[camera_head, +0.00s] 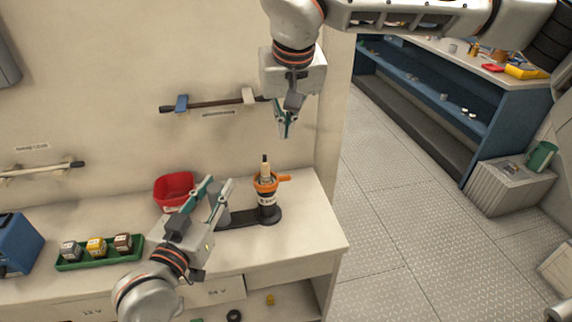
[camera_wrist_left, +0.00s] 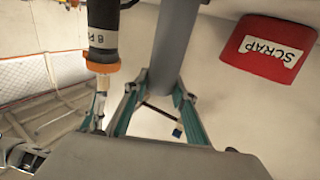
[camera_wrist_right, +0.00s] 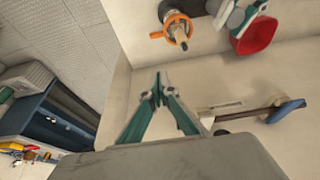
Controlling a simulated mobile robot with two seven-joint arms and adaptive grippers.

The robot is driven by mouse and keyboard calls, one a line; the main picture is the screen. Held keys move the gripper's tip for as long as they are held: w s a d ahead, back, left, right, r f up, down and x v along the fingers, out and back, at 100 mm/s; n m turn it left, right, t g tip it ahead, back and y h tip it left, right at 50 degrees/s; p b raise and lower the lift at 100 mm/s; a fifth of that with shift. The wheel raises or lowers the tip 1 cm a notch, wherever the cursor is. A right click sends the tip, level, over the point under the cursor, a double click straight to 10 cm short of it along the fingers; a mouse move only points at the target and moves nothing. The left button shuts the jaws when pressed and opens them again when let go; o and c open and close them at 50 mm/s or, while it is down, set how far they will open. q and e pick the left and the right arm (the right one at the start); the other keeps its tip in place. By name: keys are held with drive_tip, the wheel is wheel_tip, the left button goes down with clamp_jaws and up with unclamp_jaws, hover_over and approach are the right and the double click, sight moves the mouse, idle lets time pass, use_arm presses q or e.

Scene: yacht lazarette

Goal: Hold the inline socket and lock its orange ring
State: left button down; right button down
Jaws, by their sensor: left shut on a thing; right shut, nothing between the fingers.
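The inline socket (camera_head: 266,199) is a black upright body with a white label on a black base. Its orange ring (camera_head: 266,183) has a lever sticking out to the right in the head view; a pale plug stands in its top. The socket (camera_wrist_left: 102,28) and ring (camera_wrist_left: 102,67) also show in the left wrist view; the ring (camera_wrist_right: 176,25) shows from above in the right wrist view. My left gripper (camera_head: 216,188) is shut on a grey post (camera_wrist_left: 175,45) beside the socket, apart from the ring. My right gripper (camera_head: 286,133) is shut and empty, above the socket.
A red scrap bin (camera_head: 174,190) stands behind my left gripper. A green tray (camera_head: 100,254) with small blocks lies at the left. A wall-mounted bar (camera_head: 212,104) runs behind. The bench's right edge is close to the socket; the bench front right of it is clear.

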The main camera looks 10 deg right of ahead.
drive_tip(key=x, duration=1)
drive_tip(key=s, duration=0.4)
